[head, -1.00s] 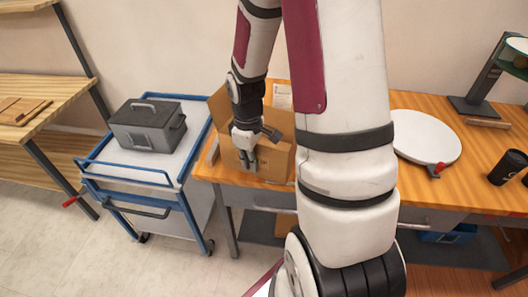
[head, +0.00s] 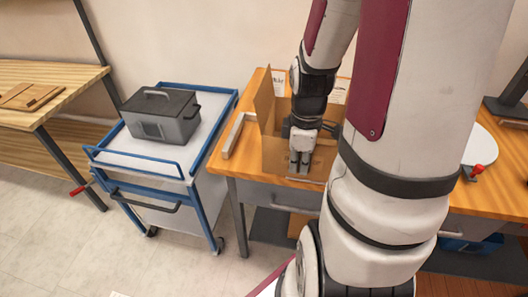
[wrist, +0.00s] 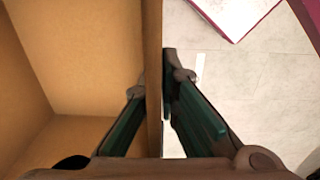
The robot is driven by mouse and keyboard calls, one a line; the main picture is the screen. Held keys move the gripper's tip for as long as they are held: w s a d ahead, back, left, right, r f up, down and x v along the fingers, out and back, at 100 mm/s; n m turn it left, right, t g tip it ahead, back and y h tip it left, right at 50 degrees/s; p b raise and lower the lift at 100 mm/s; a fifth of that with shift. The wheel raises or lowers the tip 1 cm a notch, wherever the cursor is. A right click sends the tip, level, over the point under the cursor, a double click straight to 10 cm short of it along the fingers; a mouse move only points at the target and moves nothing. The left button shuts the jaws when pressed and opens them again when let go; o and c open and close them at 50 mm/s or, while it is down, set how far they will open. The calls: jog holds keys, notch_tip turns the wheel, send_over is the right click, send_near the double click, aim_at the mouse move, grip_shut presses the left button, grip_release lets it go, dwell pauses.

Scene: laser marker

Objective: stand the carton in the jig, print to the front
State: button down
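The carton (head: 271,146) is a brown open-topped box with raised flaps, upright on the wooden table near its left front. My gripper (head: 301,168) points down at its near side. In the wrist view the fingers (wrist: 155,90) straddle one thin cardboard wall (wrist: 153,50), one inside and one outside, and look closed on it. The carton's inside (wrist: 80,60) is empty where visible.
A blue-railed cart (head: 150,157) with a grey metal box (head: 160,118) stands left of the table (head: 229,166). A white round plate (head: 481,148) and a dark stand (head: 508,108) are at the right. My arm hides the table's middle.

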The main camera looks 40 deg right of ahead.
jog(key=w, duration=0.8)
jog(key=w+f, duration=0.1)
jog(key=w, duration=0.3)
jog(key=shift+d+f+b, duration=0.1)
jog(key=shift+b, duration=0.25)
jog(key=shift+f, duration=1.7)
jog(key=shift+f, duration=0.1)
jog(key=c, duration=2.2)
grip_release()
jog(key=o, duration=0.4)
